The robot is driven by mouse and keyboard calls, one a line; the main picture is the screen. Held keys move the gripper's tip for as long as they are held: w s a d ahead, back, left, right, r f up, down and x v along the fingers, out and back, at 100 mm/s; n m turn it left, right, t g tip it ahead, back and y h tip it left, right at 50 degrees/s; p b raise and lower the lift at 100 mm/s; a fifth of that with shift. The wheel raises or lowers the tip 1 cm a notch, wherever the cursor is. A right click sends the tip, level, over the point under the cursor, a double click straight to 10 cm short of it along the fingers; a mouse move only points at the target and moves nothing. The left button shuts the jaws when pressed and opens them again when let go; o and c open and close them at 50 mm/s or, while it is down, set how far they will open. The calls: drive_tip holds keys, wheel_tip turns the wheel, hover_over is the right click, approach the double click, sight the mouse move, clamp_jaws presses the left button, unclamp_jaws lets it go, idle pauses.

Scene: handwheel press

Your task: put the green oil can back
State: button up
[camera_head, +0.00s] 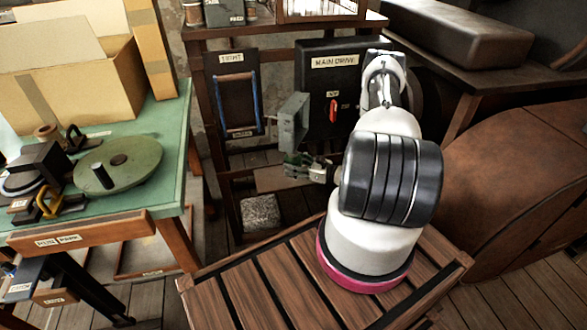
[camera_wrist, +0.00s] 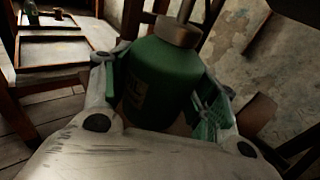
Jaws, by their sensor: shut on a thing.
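The green oil can (camera_wrist: 160,75) fills the middle of the wrist view, with a brownish-grey collar and a thin neck on top that runs out of the picture. My gripper (camera_wrist: 163,92) is shut on its body, one finger on each side. The can's underside is hidden behind my gripper. In the head view my gripper (camera_head: 308,168) is low, in front of the dark main drive panel; the can is hard to make out there.
A wooden shelf board (camera_head: 280,179) is close by my gripper, and a grey box (camera_head: 293,123) juts out just above. The green-topped table (camera_head: 120,200) stands at left with a round green handwheel (camera_head: 118,163). A slatted wooden platform (camera_head: 250,290) lies in front.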

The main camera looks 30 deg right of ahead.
drive_tip(key=shift+w+d, duration=0.1)
drive_tip(key=shift+w, duration=0.25)
drive_tip(key=shift+w+d, duration=0.15)
drive_tip(key=shift+w, duration=0.35)
wheel_tip(320, 180, down, 3)
drive_tip(key=shift+r, duration=0.15)
drive_tip(key=shift+f, duration=0.35)
drive_tip(key=shift+f, duration=0.1)
drive_tip(key=o, duration=1.1)
drive_tip(key=shift+o, duration=0.2)
